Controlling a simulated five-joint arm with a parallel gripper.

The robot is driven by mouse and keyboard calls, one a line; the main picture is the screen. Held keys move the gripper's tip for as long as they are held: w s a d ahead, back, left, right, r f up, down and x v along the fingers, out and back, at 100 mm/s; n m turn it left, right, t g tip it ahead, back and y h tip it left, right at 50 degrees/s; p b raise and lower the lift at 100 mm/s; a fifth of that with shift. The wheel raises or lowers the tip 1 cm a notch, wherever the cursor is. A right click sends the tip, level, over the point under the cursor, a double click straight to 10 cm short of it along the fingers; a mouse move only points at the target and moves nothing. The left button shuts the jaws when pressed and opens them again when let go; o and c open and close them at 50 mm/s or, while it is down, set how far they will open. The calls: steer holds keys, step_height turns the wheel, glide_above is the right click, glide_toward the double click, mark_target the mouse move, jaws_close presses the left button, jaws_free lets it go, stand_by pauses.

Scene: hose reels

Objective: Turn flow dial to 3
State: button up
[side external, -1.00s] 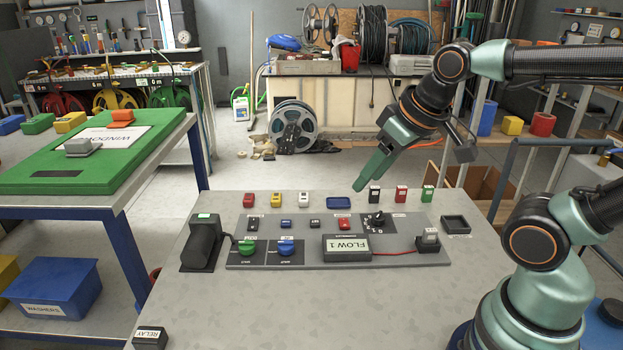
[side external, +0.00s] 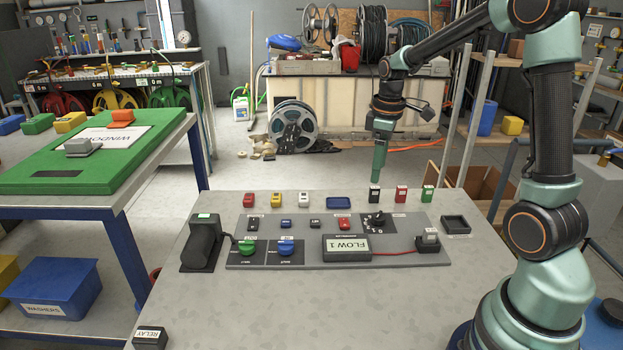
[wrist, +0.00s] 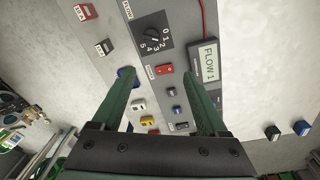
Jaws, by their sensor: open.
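The flow dial (side external: 377,221) is a small black knob on the right part of the grey panel (side external: 300,228). In the wrist view the dial (wrist: 152,35) has numbers 0 to 5 around it. The framed display (side external: 348,247) reads FLOW 1, and it also shows in the wrist view (wrist: 208,58). My gripper (side external: 377,179) points down above the back edge of the table, apart from the dial. In the wrist view its two fingers (wrist: 160,80) are spread wide with nothing held, and the dial lies beyond their tips.
Black (side external: 375,194), red (side external: 401,194) and green (side external: 427,194) blocks stand along the back edge near my gripper. A red switch (side external: 344,223) sits left of the dial. A black open tray (side external: 456,225) lies to the right.

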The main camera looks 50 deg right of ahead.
mark_target(379, 214)
steer(key=shift+n+g, duration=0.3)
steer(key=shift+g, duration=0.1)
steer(key=d+f, duration=0.1)
steer(key=f, duration=0.4)
steer(key=d+f, duration=0.1)
steer(key=f, duration=0.4)
steer(key=d+f, duration=0.1)
steer(key=f, duration=0.4)
steer(key=shift+d+f, duration=0.1)
jaws_close()
